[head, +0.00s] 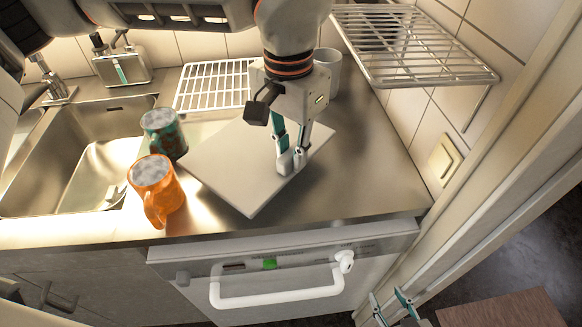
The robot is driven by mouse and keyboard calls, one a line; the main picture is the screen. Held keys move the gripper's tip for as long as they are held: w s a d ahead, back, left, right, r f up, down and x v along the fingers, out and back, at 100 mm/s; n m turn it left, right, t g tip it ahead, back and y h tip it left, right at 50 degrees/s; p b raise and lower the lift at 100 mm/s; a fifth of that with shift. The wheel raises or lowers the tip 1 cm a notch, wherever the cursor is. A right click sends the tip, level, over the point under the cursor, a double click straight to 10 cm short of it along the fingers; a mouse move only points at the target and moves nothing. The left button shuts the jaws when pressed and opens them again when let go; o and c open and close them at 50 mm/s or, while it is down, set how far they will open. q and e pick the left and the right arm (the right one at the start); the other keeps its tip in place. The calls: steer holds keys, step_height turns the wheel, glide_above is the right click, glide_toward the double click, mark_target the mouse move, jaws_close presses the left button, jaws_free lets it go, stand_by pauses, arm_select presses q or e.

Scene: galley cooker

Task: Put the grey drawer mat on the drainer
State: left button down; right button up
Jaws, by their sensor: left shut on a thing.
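The grey drawer mat (232,163) is a thin flat board over the steel worktop, right of the two mugs. My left gripper (291,161) reaches down from above and is shut on the mat near its front right edge. I cannot tell whether the mat lies flat on the worktop or is slightly raised. A white wire rack (208,88), which looks like the drainer, lies behind the mat beside the sink; my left gripper and arm cover its right end. My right gripper (390,298) is low at the bottom edge, its fingers apart and empty.
An orange mug (154,184) and a teal mug (163,133) stand close to the mat's left side. A white mug (327,70) stands behind my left gripper. A wire shelf (410,50) juts from the right wall. The sink (85,150) is at left; worktop right of the mat is clear.

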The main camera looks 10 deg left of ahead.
mark_target(291, 170)
arm_select(q)
step_height(291, 170, down, 4)
steer(key=shift+f, duration=0.2)
steer(key=c, duration=1.9)
jaws_free()
steer(key=shift+f, duration=0.1)
steer(key=r, duration=1.2)
steer(key=shift+s+r+p, duration=0.15)
steer(key=shift+s+p, duration=0.1)
steer(key=shift+p, duration=0.05)
